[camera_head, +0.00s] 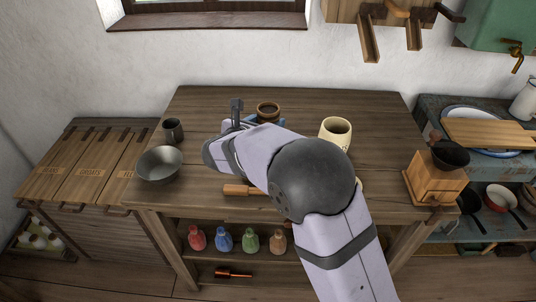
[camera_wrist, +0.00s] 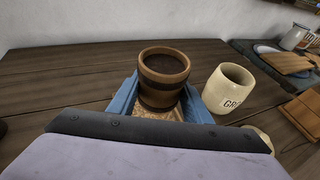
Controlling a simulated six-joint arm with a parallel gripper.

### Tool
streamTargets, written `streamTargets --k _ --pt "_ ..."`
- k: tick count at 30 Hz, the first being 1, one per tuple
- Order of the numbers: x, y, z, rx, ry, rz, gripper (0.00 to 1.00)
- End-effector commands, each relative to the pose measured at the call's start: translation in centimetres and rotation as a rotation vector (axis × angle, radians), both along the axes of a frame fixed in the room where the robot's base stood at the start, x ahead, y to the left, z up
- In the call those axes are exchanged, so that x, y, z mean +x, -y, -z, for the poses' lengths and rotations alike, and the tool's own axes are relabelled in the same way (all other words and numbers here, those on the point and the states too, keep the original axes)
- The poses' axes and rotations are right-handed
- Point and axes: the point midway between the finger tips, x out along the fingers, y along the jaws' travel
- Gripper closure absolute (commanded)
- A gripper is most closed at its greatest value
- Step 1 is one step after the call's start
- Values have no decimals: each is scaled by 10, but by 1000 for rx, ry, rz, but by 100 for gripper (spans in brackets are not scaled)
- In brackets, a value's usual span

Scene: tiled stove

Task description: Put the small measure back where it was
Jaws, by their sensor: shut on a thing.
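The small measure looks to be the brown wooden cup with dark bands (camera_wrist: 163,80); it also shows in the head view (camera_head: 268,108), upright near the back middle of the table. My gripper (camera_wrist: 163,100) has blue fingers on both sides of this cup and is shut on it. The cup's inside looks dark. A tan, speckled patch (camera_wrist: 152,113) shows just below the cup, between the fingers; I cannot tell what it is. My arm hides part of the table's middle, and whether the cup touches the surface is unclear.
A cream lettered crock (camera_head: 335,131) stands close to the right of the cup. A dark metal cup (camera_head: 173,130) and a metal bowl (camera_head: 160,164) stand at the left. A wooden grinder (camera_head: 436,178) is at the right corner. A wooden handle (camera_head: 238,190) lies near the front edge.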

Motion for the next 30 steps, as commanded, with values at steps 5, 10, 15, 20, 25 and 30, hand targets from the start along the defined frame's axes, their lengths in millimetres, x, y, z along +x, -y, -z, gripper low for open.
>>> streamTargets --k 5,10,15,20,25,30 --pt "0 0 10 0 -1 -2 83" --pt "0 0 37 -3 -3 -4 83" --pt "0 0 57 0 -1 -4 83" --pt "0 -1 63 2 1 -2 83" --pt "0 -1 67 0 0 -3 83" --pt "0 0 87 -1 -1 -3 83"
